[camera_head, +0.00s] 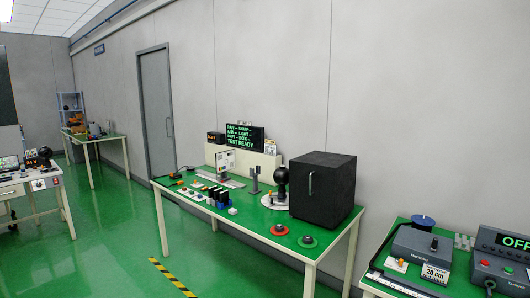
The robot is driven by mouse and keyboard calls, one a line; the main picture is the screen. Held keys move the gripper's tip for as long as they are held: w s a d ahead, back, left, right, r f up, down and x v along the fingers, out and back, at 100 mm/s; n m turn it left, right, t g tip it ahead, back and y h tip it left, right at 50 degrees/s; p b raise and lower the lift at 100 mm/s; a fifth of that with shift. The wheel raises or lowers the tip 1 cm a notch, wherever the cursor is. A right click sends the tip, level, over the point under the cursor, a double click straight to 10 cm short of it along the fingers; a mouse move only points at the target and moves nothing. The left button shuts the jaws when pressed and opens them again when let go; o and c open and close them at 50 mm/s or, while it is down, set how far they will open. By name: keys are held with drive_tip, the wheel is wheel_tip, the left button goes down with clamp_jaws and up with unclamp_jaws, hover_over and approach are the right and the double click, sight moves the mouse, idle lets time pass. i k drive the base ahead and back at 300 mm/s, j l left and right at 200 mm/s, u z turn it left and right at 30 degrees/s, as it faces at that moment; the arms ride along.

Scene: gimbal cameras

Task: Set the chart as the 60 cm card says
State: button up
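A small white chart-like panel (226,161) stands upright towards the left of the middle green table (235,222); its print is too small to read. A card on the right-hand table reads "20 cm" (436,272). I cannot make out a card reading 60 cm. A black ball-shaped camera (282,180) stands on a white round base, left of a large black box (323,188) with a handle. My gripper is not in view.
A black display (244,138) with green text ending "TEST READY" stands behind. A grey device (422,246) and "OFF" display (515,243) stand on the right-hand table. Green floor (110,235) is clear at left.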

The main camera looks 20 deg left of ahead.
sight(225, 161)
drive_tip(key=i+j+u, duration=0.35)
drive_tip(key=u, duration=0.15)
drive_tip(key=i+j+u, duration=0.6)
drive_tip(key=i+u, duration=0.35)
drive_tip(key=i+j, duration=0.1)
drive_tip(key=i, duration=0.65)
drive_tip(key=i+j, duration=0.1)
drive_tip(key=i, duration=0.65)
drive_tip(key=i+z, duration=0.35)
drive_tip(key=i, duration=0.15)
drive_tip(key=i+j+z, duration=0.3)
drive_tip(key=i, duration=0.2)
drive_tip(key=i+j+z, duration=0.35)
drive_tip(key=i+l, duration=0.3)
drive_tip(key=i, duration=0.15)
drive_tip(key=i+l, duration=0.3)
drive_tip(key=i, duration=0.15)
